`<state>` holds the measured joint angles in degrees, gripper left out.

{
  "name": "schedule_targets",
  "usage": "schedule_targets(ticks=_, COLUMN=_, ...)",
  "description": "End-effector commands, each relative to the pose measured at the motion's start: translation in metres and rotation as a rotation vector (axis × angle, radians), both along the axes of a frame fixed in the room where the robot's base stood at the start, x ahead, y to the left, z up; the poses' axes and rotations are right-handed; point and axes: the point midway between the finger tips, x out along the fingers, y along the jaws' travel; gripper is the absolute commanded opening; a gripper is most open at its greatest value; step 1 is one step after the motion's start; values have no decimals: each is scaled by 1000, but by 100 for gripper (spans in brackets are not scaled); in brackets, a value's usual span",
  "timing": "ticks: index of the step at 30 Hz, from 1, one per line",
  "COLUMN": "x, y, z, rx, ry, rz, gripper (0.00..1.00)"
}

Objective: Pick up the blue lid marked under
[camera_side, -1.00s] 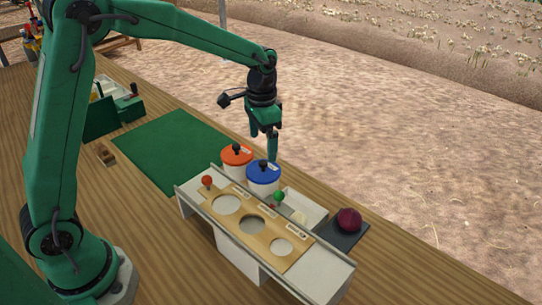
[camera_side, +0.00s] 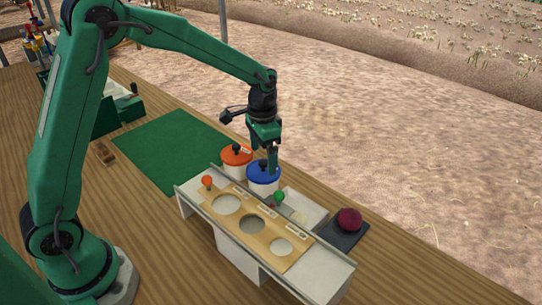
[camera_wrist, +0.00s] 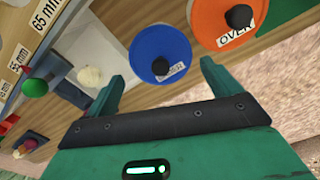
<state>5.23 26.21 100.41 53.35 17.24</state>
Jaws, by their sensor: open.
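The blue lid (camera_side: 262,174) sits on a white round container, with a black knob on top. In the wrist view the blue lid (camera_wrist: 160,54) shows its knob and a small white label too blurred to read surely. My gripper (camera_side: 273,160) is open and empty, just above the right side of the blue lid. In the wrist view my gripper's two fingers (camera_wrist: 162,78) are apart, with the lid beyond and between their tips. An orange lid (camera_side: 237,154) with a black knob covers the container next to it. The orange lid (camera_wrist: 228,18) is labelled "OVER".
A sizing board (camera_side: 262,243) with round holes and orange and green knobs stands in front of the lids. A white tray (camera_side: 312,207) and a dark red onion (camera_side: 349,219) on a dark pad lie to the right. A green mat (camera_side: 165,152) lies clear to the left.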

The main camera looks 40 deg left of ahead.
Motion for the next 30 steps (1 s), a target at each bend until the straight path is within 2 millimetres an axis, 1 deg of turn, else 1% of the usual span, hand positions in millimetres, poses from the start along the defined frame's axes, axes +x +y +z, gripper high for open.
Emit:
schedule_targets(ticks=3, x=0, y=1, z=-15, rx=0, ry=3, rz=0, gripper=89)
schedule_targets(ticks=9, x=0, y=1, z=-34, rx=0, ry=3, rz=0, gripper=89)
schedule_targets(ticks=13, x=0, y=1, z=-37, rx=0, ry=0, rz=0, gripper=89)
schedule_targets(ticks=26, x=0, y=1, z=-36, rx=0, ry=0, rz=0, gripper=89)
schedule_targets(ticks=29, x=0, y=1, z=-36, rx=0, ry=0, rz=0, gripper=72)
schedule_targets(ticks=30, x=0, y=1, z=-36, rx=0, ry=0, rz=0, gripper=64)
